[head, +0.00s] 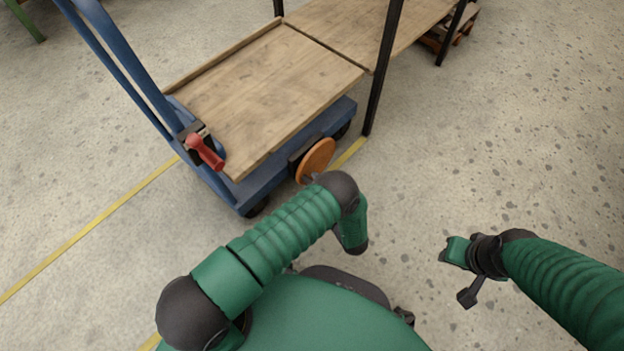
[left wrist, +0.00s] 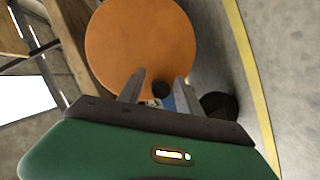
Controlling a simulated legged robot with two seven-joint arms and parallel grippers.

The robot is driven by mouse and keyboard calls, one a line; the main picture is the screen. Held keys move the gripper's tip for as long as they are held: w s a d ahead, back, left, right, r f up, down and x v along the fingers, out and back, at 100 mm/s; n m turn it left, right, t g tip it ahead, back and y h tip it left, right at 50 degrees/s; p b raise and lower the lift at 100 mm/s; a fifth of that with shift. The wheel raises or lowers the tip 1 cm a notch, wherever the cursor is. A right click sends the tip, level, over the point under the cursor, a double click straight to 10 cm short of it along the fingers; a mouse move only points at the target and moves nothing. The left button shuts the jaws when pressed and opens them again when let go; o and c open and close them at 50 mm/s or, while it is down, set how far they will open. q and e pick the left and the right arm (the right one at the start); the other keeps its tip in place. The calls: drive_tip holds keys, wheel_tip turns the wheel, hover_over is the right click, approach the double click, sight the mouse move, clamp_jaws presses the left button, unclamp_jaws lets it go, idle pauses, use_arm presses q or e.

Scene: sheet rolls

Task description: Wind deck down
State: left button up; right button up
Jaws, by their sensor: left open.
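The cart's wooden deck (head: 270,90) sits on a blue base (head: 250,190), its near end beside the blue uprights. An orange disc-shaped handwheel (head: 316,160) is on the cart's near side, and it fills the upper middle of the left wrist view (left wrist: 140,45). My left gripper (head: 310,179) is mostly hidden behind my arm in the head view. Contact cannot be told. My right gripper (head: 456,252) is at the right, away from the cart.
A red handle (head: 204,152) sticks out from the cart's upright. A wooden table (head: 370,25) with black legs (head: 382,75) adjoins the deck's far end. A yellow line (head: 95,225) runs along the floor. The floor at the right is clear.

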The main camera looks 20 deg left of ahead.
use_arm(q)
drive_tip(key=shift+a, duration=0.2)
clamp_jaws()
drive_tip(key=shift+s+d+f, duration=0.1)
drive_tip(key=shift+s, duration=0.05)
idle(1.0)
